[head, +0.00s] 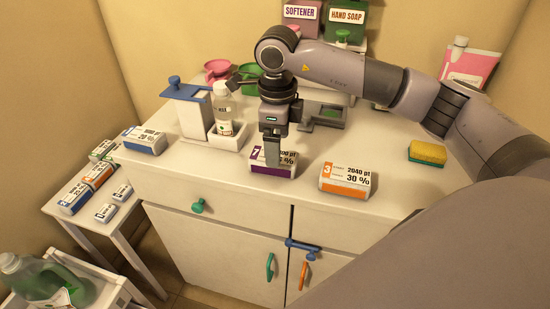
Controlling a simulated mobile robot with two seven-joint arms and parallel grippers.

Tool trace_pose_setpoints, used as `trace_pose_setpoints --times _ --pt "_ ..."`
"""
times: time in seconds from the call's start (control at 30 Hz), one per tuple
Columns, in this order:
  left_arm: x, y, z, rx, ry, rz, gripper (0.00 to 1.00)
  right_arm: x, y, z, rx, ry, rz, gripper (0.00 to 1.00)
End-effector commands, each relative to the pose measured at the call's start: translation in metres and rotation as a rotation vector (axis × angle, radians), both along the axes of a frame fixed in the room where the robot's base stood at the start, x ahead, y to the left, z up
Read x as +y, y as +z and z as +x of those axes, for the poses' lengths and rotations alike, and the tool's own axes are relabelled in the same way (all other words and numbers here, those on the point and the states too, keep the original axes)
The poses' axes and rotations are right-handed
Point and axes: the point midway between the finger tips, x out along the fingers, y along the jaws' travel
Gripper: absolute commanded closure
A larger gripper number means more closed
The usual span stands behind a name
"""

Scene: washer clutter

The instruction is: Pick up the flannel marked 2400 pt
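A white flannel pack with a purple band (286,168) lies on the cabinet top near its front edge. Its label shows a 7, then "00 pt" and a "%"; the rest is hidden behind my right gripper (272,163). That gripper points straight down at this pack, with its fingers in front of or around it; I cannot tell which, nor whether they are apart. An orange-banded pack (346,180) marked 3, 2040 pt, 30 % lies to the right. A blue-banded pack (145,140) marked 20 % lies at the left; its pt figure is too small to read surely. My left gripper is not in view.
Behind the gripper stand a clear bottle (223,110) in a white tray, a blue-topped dispenser (188,105) and a shelf of bottles. A yellow sponge (427,152) lies at right. A low side table (95,219) holds several packs.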

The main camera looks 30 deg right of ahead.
Motion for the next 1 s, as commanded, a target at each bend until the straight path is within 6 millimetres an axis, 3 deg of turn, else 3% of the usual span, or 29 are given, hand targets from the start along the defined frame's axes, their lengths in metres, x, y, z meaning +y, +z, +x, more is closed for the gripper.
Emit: trace_pose_setpoints --times 0.4,0.7,0.87,0.9,1.0 --pt "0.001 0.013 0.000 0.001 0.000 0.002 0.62 -0.005 -0.054 0.008 0.003 -0.001 0.002 0.14" --pt "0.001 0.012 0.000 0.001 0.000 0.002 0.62 -0.005 -0.060 0.009 0.001 0.001 0.003 0.14" --pt "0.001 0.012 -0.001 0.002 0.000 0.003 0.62 -0.005 -0.060 0.009 0.001 0.001 0.003 0.66" --pt "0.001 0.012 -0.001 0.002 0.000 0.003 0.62 -0.005 -0.060 0.009 0.001 0.001 0.003 0.72" --pt "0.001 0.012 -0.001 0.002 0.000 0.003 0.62 -0.005 -0.059 0.009 0.001 0.001 0.004 0.72"
